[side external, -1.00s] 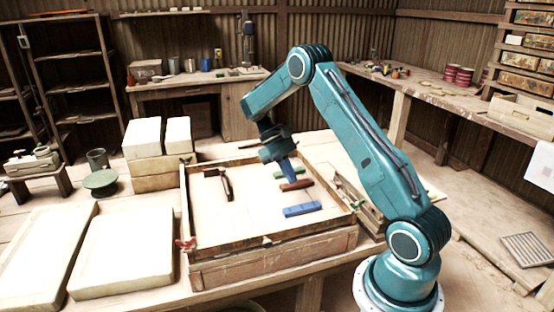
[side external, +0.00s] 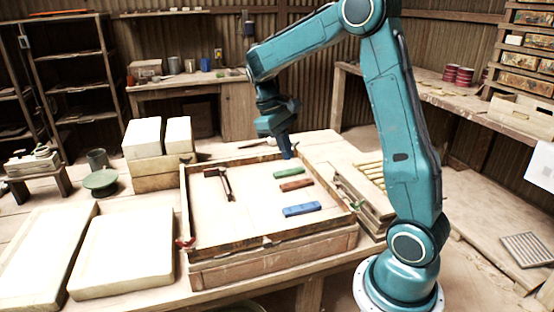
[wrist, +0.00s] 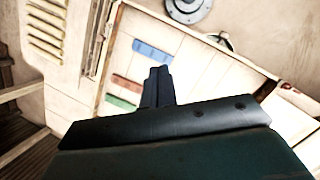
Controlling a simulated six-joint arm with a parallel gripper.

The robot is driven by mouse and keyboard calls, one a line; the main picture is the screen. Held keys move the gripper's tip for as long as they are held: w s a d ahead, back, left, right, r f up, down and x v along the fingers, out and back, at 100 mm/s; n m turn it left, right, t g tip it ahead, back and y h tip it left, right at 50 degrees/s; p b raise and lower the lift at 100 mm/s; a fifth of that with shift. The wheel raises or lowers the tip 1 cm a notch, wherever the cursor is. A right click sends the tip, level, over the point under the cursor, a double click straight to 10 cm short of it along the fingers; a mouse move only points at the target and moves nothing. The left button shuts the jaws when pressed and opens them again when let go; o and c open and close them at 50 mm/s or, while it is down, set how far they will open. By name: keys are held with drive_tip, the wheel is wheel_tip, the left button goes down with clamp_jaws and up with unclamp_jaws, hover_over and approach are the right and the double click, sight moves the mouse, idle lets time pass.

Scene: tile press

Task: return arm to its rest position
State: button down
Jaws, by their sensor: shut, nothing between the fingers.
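My gripper (side external: 287,153) is shut and empty, above the back right edge of the wooden tray (side external: 272,240). It also shows in the wrist view (wrist: 159,75), pointing down over the tray. In the tray's right half lie a green block (side external: 289,172), a red block (side external: 296,185) and a blue block (side external: 302,209), roughly in a column and apart from each other. The wrist view shows the blue block (wrist: 152,51), the red block (wrist: 127,82) and the green block (wrist: 120,102) beside and beyond my fingers.
A dark brown tool-like piece (side external: 224,184) lies in the tray's left part. Pale slabs (side external: 124,250) lie left of the tray, and pale blocks (side external: 143,137) are stacked behind it. Slatted wooden frames (side external: 362,195) stand close on the right. The air above the tray is open.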

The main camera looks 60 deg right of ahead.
drive_tip(key=s+a+r+n+t, duration=0.1)
drive_tip(key=s+a+r+t, duration=0.2)
drive_tip(key=s+a, duration=0.4)
drive_tip(key=s+a+r+t, duration=0.4)
drive_tip(key=s+a+t, duration=0.2)
drive_tip(key=s+a, duration=0.2)
drive_tip(key=shift+a+n+y, duration=0.4)
drive_tip(key=shift+a, duration=0.6)
drive_tip(key=shift+r, duration=0.1)
drive_tip(key=c, duration=1)
unclamp_jaws()
drive_tip(key=shift+w, duration=0.1)
drive_tip(key=w+d+f+n+g, duration=0.3)
drive_tip(key=w+d+f+n, duration=0.15)
drive_tip(key=w+d, duration=0.55)
drive_tip(key=d+f+n, duration=0.2)
drive_tip(key=d+f, duration=0.2)
drive_tip(key=d, duration=0.3)
drive_tip(key=d+f+n+g+y, duration=0.1)
drive_tip(key=d+f+n, duration=0.1)
drive_tip(key=d+f, duration=0.2)
drive_tip(key=d, duration=0.3)
drive_tip(key=shift+d+f+n, duration=0.15)
drive_tip(key=shift+f+n, duration=0.2)
